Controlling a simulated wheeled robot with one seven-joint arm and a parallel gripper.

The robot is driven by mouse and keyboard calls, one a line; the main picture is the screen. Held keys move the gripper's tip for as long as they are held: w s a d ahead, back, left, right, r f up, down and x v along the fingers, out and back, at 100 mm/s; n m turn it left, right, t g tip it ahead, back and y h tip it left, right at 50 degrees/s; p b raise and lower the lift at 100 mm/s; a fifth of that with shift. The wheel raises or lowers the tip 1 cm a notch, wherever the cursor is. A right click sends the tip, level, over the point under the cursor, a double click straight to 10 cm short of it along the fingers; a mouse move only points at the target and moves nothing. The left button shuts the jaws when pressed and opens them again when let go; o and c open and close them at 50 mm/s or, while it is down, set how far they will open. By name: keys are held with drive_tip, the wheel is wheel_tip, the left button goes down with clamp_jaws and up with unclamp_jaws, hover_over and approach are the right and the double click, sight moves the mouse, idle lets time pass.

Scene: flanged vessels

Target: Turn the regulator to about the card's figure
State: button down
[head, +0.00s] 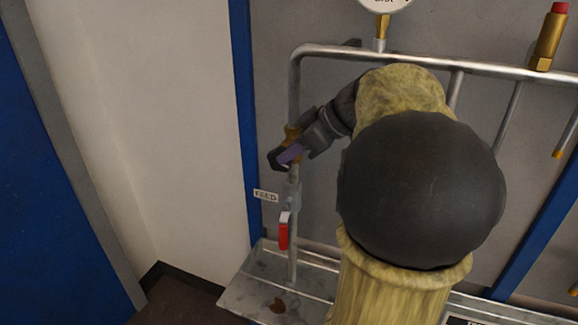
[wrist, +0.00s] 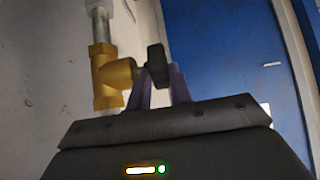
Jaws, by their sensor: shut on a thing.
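The regulator has a brass body (wrist: 112,76) on a vertical pipe, with a black knob (wrist: 157,64) on a short stem to its right in the wrist view. In the head view its brass body (head: 292,133) shows only in part behind my gripper. My gripper (head: 289,155) has purple fingers, which also show in the wrist view (wrist: 162,88), one on each side of the knob, and is shut on it. A round gauge (head: 384,4) stands on the top pipe, cut off by the frame's edge, so its needle is not visible. No card's figure can be read.
A red-handled valve (head: 284,232) sits lower on the same pipe, near a white FEED label (head: 266,195). A grey shelf (head: 245,298) juts out below. A brass fitting with a red cap (head: 549,38) stands at upper right. My arm hides the middle of the panel.

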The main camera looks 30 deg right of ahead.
drive_tip(key=shift+s+d+f+t+b, duration=0.2)
drive_tip(key=shift+f+t+b, duration=0.1)
drive_tip(key=shift+b, duration=0.5)
drive_tip(key=c, duration=1.5)
unclamp_jaws()
drive_tip(key=shift+c, duration=0.2)
drive_tip(key=shift+r, duration=0.1)
drive_tip(key=p+v, duration=0.2)
drive_tip(key=v, duration=1.5)
drive_tip(key=shift+d, duration=0.35)
